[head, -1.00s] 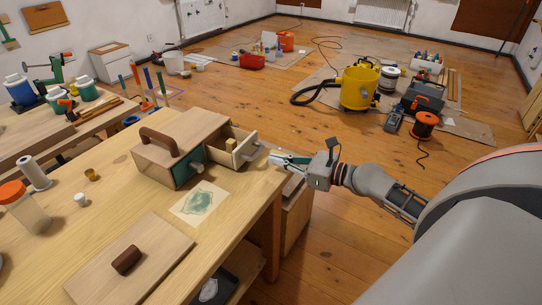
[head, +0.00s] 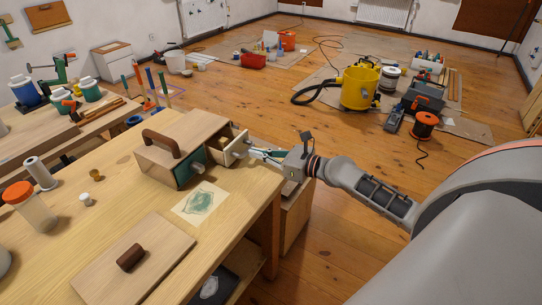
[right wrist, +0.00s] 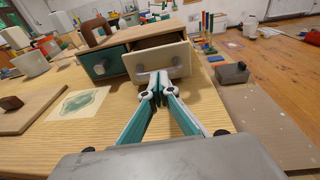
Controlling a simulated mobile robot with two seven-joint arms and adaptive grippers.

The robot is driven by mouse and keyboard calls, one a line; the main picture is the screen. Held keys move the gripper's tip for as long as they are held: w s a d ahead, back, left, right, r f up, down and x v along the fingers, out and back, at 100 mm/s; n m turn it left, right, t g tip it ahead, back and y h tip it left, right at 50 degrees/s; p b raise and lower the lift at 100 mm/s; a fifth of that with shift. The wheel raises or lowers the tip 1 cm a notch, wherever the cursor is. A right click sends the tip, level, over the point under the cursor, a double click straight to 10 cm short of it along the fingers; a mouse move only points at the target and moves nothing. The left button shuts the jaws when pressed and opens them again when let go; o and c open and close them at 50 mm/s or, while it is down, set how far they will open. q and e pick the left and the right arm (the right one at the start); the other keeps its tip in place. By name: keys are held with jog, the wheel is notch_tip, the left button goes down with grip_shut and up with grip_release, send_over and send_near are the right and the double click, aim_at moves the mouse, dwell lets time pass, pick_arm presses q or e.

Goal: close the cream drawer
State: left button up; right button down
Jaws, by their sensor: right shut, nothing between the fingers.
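The cream drawer (head: 238,146) is in the small wooden cabinet (head: 196,128) on the workbench, beside a closed green drawer (head: 188,171). It is partly open, and its cream front (right wrist: 176,58) with a grey handle (right wrist: 141,77) faces me in the right wrist view. A small wooden block shows dimly inside in the head view. My right gripper (head: 252,153) is shut and empty, its fingertips (right wrist: 157,84) right at the drawer front beside the handle, apparently touching it. My left gripper is not in view.
A board with a brown handle (head: 160,262) and a paper with a green print (head: 200,202) lie on the bench. A jar (head: 32,208) and paper-towel roll (head: 40,173) stand at left. The bench's right edge is close below my gripper.

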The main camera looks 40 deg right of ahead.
aim_at(238, 147)
jog(key=x, duration=0.4)
jog(key=r+p+x, duration=0.1)
jog(key=x, duration=0.1)
jog(key=shift+w, duration=0.15)
jog(key=shift+w+a, duration=0.25)
jog(key=shift+w, duration=0.15)
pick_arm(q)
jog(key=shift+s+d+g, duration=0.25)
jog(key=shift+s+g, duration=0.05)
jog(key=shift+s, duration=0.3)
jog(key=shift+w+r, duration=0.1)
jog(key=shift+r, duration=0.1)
